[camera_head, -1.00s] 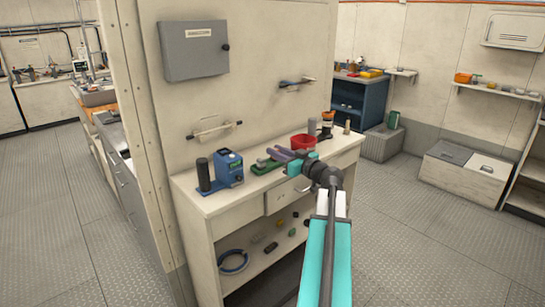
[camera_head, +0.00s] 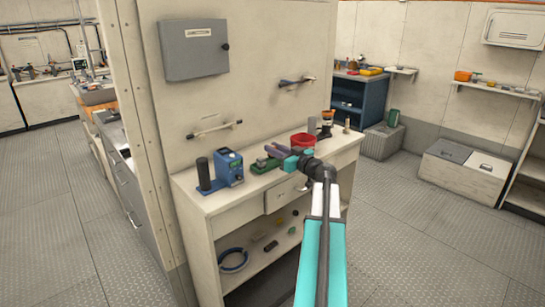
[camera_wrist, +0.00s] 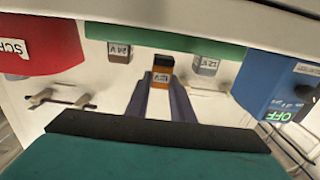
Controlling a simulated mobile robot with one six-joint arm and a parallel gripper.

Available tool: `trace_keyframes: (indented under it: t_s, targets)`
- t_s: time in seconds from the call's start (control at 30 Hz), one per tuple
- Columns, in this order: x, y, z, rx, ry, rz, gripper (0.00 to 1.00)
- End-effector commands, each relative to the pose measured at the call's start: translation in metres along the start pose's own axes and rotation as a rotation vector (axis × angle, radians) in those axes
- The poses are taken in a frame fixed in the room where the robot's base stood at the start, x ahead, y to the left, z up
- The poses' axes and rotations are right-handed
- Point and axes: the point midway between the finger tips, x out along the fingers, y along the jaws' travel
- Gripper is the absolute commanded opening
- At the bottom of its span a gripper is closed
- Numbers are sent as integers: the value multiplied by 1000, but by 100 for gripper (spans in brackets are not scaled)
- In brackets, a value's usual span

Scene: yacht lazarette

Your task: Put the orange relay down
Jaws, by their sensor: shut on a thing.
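The orange relay (camera_wrist: 160,76) shows in the wrist view between the fingertips of my gripper (camera_wrist: 164,92). It has a dark end and a small label too blurred to read. My gripper is shut on it, close to the edge of a green base (camera_wrist: 160,38). I cannot tell whether the relay touches the base. In the head view my gripper (camera_head: 277,152) is above the bench beside the green base (camera_head: 262,167); the relay is hard to make out there.
On the bench (camera_head: 203,203), a blue device (camera_head: 230,167) stands left of the green base and a red container (camera_head: 302,141) stands right. Bottles stand farther right. Wall-mounted bars (camera_head: 215,130) are behind. The lower shelf (camera_head: 262,257) holds small parts and a coiled hose.

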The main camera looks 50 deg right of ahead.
Motion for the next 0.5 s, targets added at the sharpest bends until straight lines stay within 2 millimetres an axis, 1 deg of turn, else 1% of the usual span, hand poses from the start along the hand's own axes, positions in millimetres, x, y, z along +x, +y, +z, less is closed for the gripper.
trace_keyframes:
  t_s: [0.23,0.37,0.5]
  targets:
    - [0,0,21,2,0,0,0]
    - [0,0,26,1,1,0,0]
    - [0,0,27,1,1,0,0]
